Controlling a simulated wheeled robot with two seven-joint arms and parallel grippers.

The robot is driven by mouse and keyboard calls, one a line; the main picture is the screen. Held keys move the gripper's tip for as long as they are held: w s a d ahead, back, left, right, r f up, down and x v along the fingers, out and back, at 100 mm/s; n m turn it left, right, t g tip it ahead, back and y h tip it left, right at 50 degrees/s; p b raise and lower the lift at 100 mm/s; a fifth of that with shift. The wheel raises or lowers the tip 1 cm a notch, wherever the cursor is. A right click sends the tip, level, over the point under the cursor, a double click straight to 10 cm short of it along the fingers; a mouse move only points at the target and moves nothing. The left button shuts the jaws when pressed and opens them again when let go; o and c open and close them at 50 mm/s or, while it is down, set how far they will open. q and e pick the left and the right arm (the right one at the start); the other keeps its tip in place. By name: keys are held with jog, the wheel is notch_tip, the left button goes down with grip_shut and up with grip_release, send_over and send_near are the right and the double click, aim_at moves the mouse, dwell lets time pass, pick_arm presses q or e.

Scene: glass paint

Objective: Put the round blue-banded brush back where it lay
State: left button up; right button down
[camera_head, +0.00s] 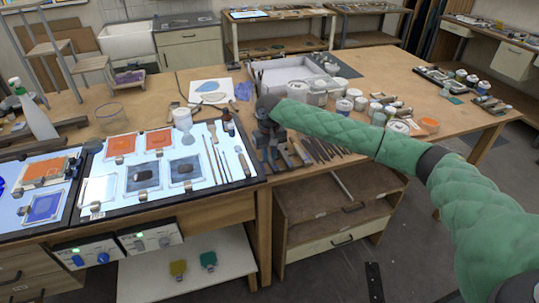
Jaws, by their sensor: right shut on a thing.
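My right gripper (272,152) is at the end of my green-sleeved arm, pointing down at the right edge of the light table (262,178). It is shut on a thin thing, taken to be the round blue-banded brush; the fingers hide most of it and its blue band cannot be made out. Several long thin tools (318,150) lie side by side on the wooden table just right of the gripper. Slender brush-like tools (215,152) also lie on the lit panel to its left. My left gripper is out of view.
Orange and grey glass panes (121,145) lie on the light table, with a white cup (182,118) and a small dark bottle (228,122) near its back edge. A white tray (285,75) and several jars (345,106) stand behind my arm.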

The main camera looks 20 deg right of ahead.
jog(key=shift+f+p, duration=0.25)
jog(key=shift+p, duration=0.05)
dwell(0.5)
jog(key=c, duration=1.2)
grip_release()
